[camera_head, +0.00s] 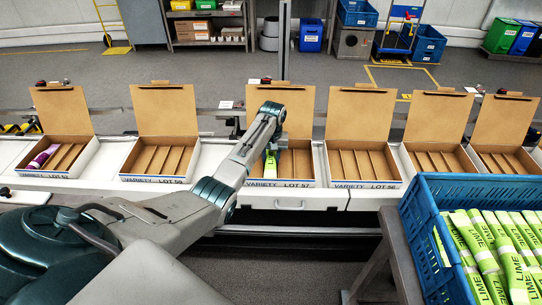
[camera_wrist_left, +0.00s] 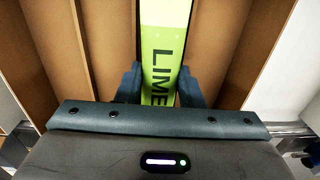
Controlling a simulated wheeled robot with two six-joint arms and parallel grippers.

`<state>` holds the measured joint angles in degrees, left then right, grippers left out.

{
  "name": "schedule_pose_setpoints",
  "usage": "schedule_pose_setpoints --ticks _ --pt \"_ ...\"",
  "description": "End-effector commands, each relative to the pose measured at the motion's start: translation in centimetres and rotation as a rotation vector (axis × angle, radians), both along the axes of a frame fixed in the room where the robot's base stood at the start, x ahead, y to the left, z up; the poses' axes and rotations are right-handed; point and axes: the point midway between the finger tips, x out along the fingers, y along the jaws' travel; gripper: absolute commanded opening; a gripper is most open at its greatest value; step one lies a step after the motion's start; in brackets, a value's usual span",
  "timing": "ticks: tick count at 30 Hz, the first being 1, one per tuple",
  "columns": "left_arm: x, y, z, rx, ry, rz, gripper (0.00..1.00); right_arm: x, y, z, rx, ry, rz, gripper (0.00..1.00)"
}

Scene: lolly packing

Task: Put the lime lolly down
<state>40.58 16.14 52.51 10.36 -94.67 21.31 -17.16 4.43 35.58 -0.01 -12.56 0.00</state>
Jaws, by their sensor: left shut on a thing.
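The lime lolly (camera_wrist_left: 163,35) is a flat bright green packet with dark LIME lettering. My left gripper (camera_wrist_left: 160,85) is shut on it, one finger on each side. In the head view my left gripper (camera_head: 273,146) is over the open LOT 57 box (camera_head: 262,184), and part of the green lolly (camera_head: 270,166) shows below it inside the box. In the wrist view the lolly lines up lengthwise between cardboard dividers (camera_wrist_left: 115,30). I cannot tell whether it touches the box floor. My right gripper is out of view.
Several open boxes stand in a row on the conveyor. A blue crate (camera_head: 432,240) of lime lollies stands at the lower right.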

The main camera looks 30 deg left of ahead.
Motion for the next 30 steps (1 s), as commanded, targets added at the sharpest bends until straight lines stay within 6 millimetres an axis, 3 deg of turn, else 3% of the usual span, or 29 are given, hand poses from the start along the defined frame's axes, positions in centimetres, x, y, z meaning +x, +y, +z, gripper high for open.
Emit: schedule_pose_setpoints --ticks 17,18,21,30 --pt "0.0 0.0 -1.2 -0.001 0.001 0.0 0.1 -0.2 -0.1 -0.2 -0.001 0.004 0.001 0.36" --pt "-0.1 0.0 -1.3 0.0 0.002 0.0 0.38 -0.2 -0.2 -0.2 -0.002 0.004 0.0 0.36" --pt "-0.1 -0.1 -1.3 -0.001 0.003 0.0 0.56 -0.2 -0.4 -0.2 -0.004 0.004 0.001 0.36" --pt "-0.1 -0.1 -1.1 -0.003 0.004 0.0 0.56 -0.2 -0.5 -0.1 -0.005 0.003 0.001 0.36"
